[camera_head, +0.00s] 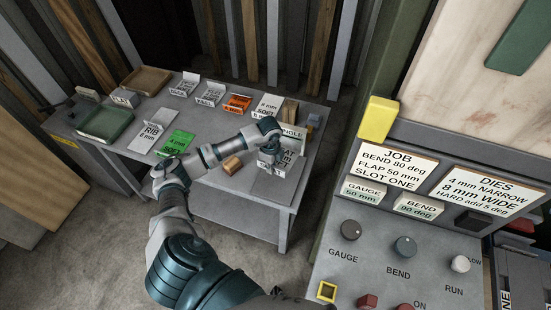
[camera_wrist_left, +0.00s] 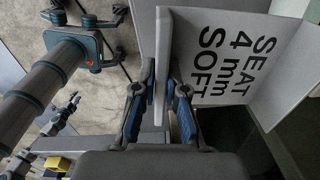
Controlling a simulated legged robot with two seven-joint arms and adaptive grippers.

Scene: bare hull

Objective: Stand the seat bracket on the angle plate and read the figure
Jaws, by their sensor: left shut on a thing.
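A white card reading "ANGLE" (camera_head: 293,131) stands just behind. A flat grey plate (camera_head: 276,190) lies under the gripper; I cannot tell whether it is the angle plate or whether the bracket touches it. My right gripper is out of view.
The table holds a wooden block (camera_head: 232,164), a green card (camera_head: 177,143), an orange card (camera_head: 238,103), a rib piece (camera_head: 150,137), a green tray (camera_head: 104,123) and a brown tray (camera_head: 146,79). A control console (camera_head: 375,260) with knobs and job cards stands close on the right.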

